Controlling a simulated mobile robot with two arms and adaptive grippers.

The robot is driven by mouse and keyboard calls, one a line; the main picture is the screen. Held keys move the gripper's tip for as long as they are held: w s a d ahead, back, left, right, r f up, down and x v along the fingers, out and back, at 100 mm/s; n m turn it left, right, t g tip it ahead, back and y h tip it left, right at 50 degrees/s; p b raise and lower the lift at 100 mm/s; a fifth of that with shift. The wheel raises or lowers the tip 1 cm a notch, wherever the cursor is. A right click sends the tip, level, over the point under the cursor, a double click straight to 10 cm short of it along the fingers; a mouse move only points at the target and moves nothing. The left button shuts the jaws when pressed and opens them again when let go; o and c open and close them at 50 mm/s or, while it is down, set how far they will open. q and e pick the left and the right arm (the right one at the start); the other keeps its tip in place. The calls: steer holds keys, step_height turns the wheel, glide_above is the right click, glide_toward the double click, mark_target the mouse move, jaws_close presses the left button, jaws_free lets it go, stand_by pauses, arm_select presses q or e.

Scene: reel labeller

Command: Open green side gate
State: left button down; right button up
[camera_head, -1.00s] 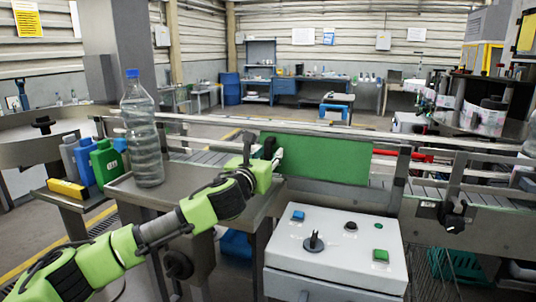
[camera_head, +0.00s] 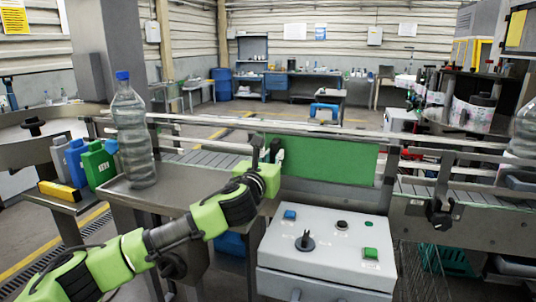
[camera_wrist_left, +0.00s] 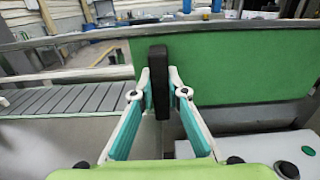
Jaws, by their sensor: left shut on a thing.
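The green side gate (camera_head: 330,170) is a flat green panel standing along the near side of the conveyor, behind the control box. In the left wrist view the green panel (camera_wrist_left: 240,70) fills the right half, behind the fingers. My left gripper (camera_head: 272,152) is at the panel's left end. In the left wrist view its fingers (camera_wrist_left: 160,92) are shut on an upright black handle (camera_wrist_left: 158,62), one finger on each side. My right gripper is not in view.
A grey control box (camera_head: 325,255) with buttons and a knob stands below the gate. A water bottle (camera_head: 133,135) stands on the metal side table (camera_head: 185,180). Several jugs (camera_head: 80,162) are further left. A metal post (camera_head: 388,165) stands close to the gate's right end.

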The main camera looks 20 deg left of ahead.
arm_select(q)
steer(key=c, duration=2)
jaws_free()
steer(key=shift+a, duration=0.2)
steer(key=shift+o, duration=0.2)
steer(key=shift+s, duration=0.1)
steer(key=s, duration=1.2)
steer(key=shift+a, duration=0.2)
steer(key=shift+w, duration=0.1)
